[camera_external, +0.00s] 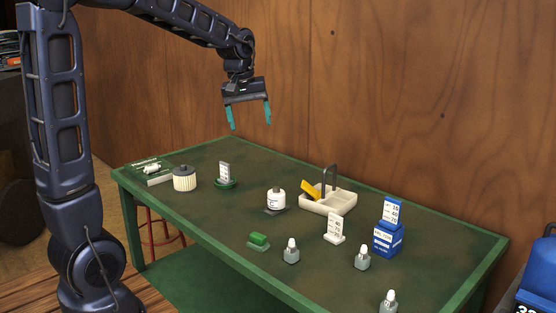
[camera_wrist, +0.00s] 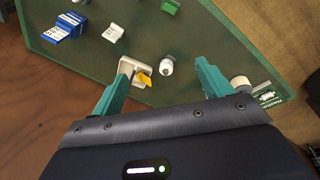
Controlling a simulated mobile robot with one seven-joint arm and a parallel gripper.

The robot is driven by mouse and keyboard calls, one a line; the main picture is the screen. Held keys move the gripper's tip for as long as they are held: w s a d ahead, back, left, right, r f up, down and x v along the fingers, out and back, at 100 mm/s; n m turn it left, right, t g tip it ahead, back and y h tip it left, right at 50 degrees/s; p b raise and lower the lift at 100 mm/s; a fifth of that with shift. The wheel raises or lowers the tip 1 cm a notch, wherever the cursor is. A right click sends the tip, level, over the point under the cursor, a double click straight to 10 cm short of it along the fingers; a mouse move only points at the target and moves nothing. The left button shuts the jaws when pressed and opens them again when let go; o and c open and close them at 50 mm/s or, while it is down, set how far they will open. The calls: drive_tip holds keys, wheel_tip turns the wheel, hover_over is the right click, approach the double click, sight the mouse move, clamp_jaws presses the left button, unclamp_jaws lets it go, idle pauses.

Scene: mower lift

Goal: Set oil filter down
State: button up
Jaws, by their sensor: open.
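A white, labelled can with a dark top, which looks like the oil filter (camera_external: 276,200), stands upright on a small dark pad (camera_external: 272,211) near the middle of the green table (camera_external: 218,226). It also shows in the wrist view (camera_wrist: 167,67), between the fingers but well beyond them. My gripper (camera_external: 250,125) is open and empty, high above the back of the table and apart from everything. Its two teal fingers point down and spread wide; they frame the lower part of the wrist view (camera_wrist: 162,74).
A white caddy (camera_external: 330,202) with an upright dark handle and a yellow item stands right of the can. A ribbed cream cylinder (camera_external: 184,180) is at left. Blue box (camera_external: 387,240), green block (camera_external: 258,241) and small bottles (camera_external: 291,253) stand around. A wooden wall is behind.

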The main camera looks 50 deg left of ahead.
drive_tip(key=s+d+m+t, duration=0.1)
drive_tip(key=s+d+m, duration=0.2)
drive_tip(key=s, duration=1.1)
drive_tip(key=s+d+m+t, duration=0.1)
drive_tip(key=s+d+m, duration=0.3)
drive_tip(key=s, duration=1)
drive_tip(key=shift+d+r+m, duration=0.15)
drive_tip(key=shift+r+m, duration=0.1)
drive_tip(key=shift+m, duration=0.85)
